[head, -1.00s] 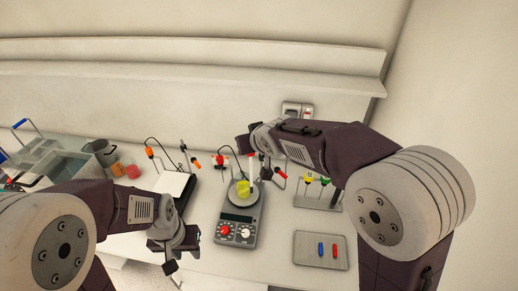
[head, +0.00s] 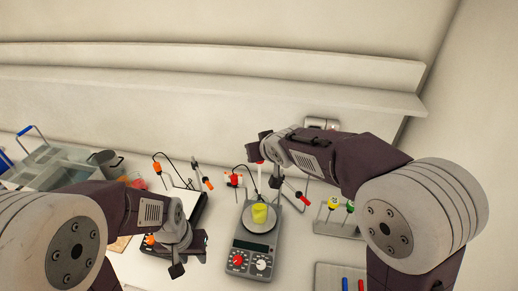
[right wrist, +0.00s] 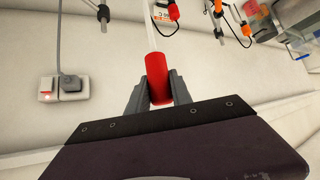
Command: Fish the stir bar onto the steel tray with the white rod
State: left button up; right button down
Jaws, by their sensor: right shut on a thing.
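My right gripper (right wrist: 160,92) is shut on the red grip (right wrist: 158,75) of the white rod (right wrist: 154,25). In the head view the rod (head: 259,178) hangs upright above or behind the small beaker of yellow liquid (head: 259,213). I cannot tell whether its tip is inside. The beaker stands on the round plate of the grey stirrer (head: 256,252). No stir bar shows inside the beaker. The steel tray (head: 328,273) is at the bottom edge, partly cut off, with a blue bar and a red bar on it. My left gripper (head: 190,258) hangs left of the stirrer; its jaw opening is unclear.
A stand with yellow and green-topped tools (head: 337,229) is right of the stirrer. A clamp stand with red and orange parts is behind it. Clear tanks (head: 60,165) and a grey mug (head: 106,161) stand at the left. The bench in front is mostly clear.

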aim_at(260, 167)
jog(key=f+b, duration=0.4)
jog(key=f, duration=0.1)
jog(key=shift+s+b, duration=0.3)
jog(key=shift+s, duration=0.05)
jog(key=shift+f, duration=0.3)
jog(key=shift+w, duration=0.2)
jog(key=shift+s, duration=0.15)
jog(key=shift+f+b, duration=0.3)
jog(key=shift+b, duration=0.2)
jog(key=shift+f+b, duration=0.3)
jog(key=shift+b, duration=0.05)
jog(key=shift+r, duration=0.15)
jog(key=shift+r+p, duration=0.5)
jog(key=shift+r, duration=0.1)
